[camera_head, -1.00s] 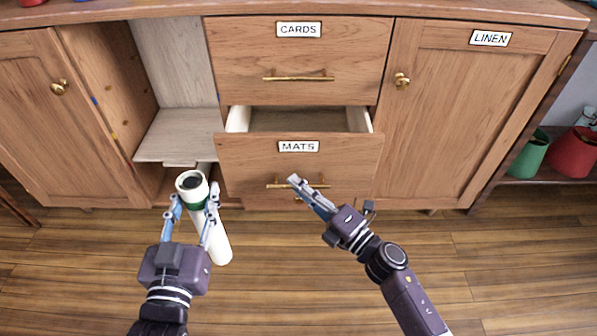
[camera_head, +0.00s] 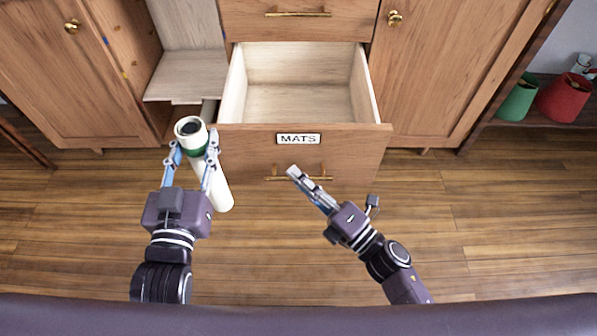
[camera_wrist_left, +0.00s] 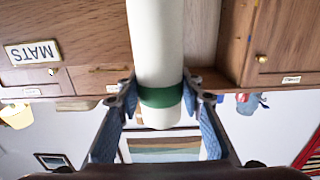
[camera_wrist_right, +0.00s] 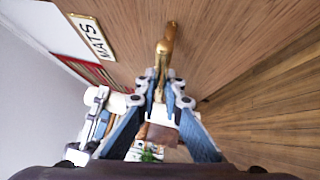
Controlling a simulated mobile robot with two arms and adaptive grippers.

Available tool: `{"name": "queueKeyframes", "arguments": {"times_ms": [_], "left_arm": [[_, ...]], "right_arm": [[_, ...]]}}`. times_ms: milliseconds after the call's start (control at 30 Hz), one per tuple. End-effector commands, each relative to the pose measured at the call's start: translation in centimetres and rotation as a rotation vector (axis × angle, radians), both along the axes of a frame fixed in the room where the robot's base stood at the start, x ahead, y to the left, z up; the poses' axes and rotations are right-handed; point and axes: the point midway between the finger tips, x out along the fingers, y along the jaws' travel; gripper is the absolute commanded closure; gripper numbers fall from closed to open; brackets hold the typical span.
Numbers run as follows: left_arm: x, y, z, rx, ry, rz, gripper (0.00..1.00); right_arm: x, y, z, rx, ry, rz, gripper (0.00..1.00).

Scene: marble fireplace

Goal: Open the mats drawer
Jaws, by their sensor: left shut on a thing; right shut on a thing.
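The mats drawer (camera_head: 240,140) stands well out from the cabinet, and its pale inside looks empty. Its label reads MATS (camera_head: 298,139). My right gripper (camera_head: 300,174) is shut on the drawer's brass handle (camera_head: 322,178); the right wrist view shows the handle (camera_wrist_right: 165,45) between the fingers. My left gripper (camera_head: 190,150) is shut on a white tube (camera_head: 222,190) with a green band and a dark open top. The tube is held in front of the cabinet, left of the drawer. It fills the middle of the left wrist view (camera_wrist_left: 157,50).
A closed drawer with a brass handle (camera_head: 298,14) is above. A closed cupboard door (camera_head: 440,70) is on the right. An open compartment with a pale shelf (camera_head: 185,88) is on the left. Green (camera_head: 518,97) and red (camera_head: 563,98) containers stand at the far right. The wooden floor is clear.

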Motion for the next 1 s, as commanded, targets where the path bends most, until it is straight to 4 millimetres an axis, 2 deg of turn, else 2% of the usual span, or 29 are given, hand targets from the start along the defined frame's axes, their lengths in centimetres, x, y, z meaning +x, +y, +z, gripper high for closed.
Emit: {"name": "queueKeyframes", "arguments": {"times_ms": [200,233,400,733,867,1000], "left_arm": [[0.0,0.0,0.1,0.000,-0.002,0.000,1.00],[0.0,0.0,0.1,0.000,-0.002,0.000,1.00],[0.0,0.0,0.1,0.000,-0.002,0.000,1.00],[0.0,0.0,0.1,0.000,-0.002,0.000,1.00],[0.0,0.0,0.1,0.000,-0.002,0.000,1.00],[0.0,0.0,0.1,0.000,-0.002,0.000,1.00]], "right_arm": [[0.0,-0.1,-0.1,-0.002,0.002,-0.002,1.00],[0.0,-0.1,-0.1,-0.002,0.002,-0.002,0.90],[0.1,-0.1,-0.1,-0.001,0.001,-0.002,0.75],[-0.3,-0.4,-0.1,0.000,0.003,-0.001,0.75],[-1.6,-1.7,-0.5,-0.003,0.005,-0.002,0.75],[-3.8,-3.9,-0.9,-0.004,0.006,-0.002,0.75]]}}
